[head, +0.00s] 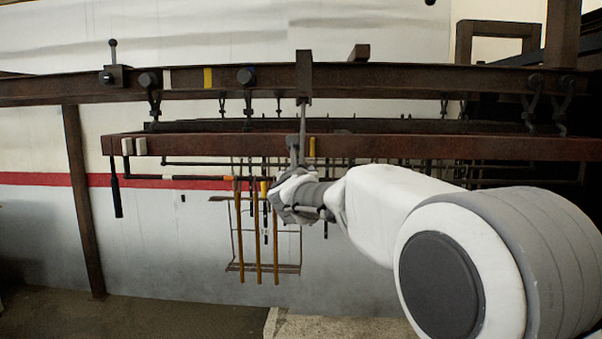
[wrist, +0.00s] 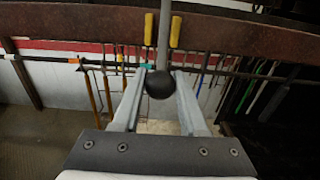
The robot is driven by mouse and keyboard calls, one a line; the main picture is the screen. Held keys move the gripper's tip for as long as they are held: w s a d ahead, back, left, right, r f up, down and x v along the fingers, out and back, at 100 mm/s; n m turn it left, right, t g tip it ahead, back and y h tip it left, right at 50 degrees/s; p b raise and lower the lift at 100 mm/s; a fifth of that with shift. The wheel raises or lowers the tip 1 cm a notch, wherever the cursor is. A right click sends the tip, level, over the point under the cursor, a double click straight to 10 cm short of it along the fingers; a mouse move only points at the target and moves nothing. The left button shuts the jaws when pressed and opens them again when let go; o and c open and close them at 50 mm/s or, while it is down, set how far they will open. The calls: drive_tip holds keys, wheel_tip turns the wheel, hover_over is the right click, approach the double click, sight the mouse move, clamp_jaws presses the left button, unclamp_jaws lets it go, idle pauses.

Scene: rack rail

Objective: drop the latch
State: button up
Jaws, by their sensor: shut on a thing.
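My gripper (head: 296,180) is at the lower brown rail (head: 430,147), near the middle of the head view. In the wrist view its two fingers (wrist: 160,80) are closed on a black ball knob (wrist: 159,86). The knob is at the lower end of a thin grey rod (wrist: 164,35), which also shows in the head view (head: 303,120), running up across the lower rail toward a bracket (head: 304,75) on the upper rail. At the upper left, a small lever latch with a dark knob (head: 113,50) stands upright on a block on the upper rail. My gripper is well apart from it.
The upper rail (head: 420,80) carries a yellow mark (head: 208,78) and several hooks. Yellow marks (wrist: 175,32) flank the rod on the lower rail. Orange-handled tools (head: 257,235) and a wire rack hang just left of my gripper. The floor (head: 150,325) below is largely clear.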

drive_tip(key=w+f+p, duration=0.1)
drive_tip(key=w+f, duration=0.2)
drive_tip(key=w, duration=0.9)
drive_tip(key=shift+d+f, duration=0.2)
drive_tip(key=shift+f, duration=0.05)
idle(0.4)
drive_tip(key=o, duration=1.1)
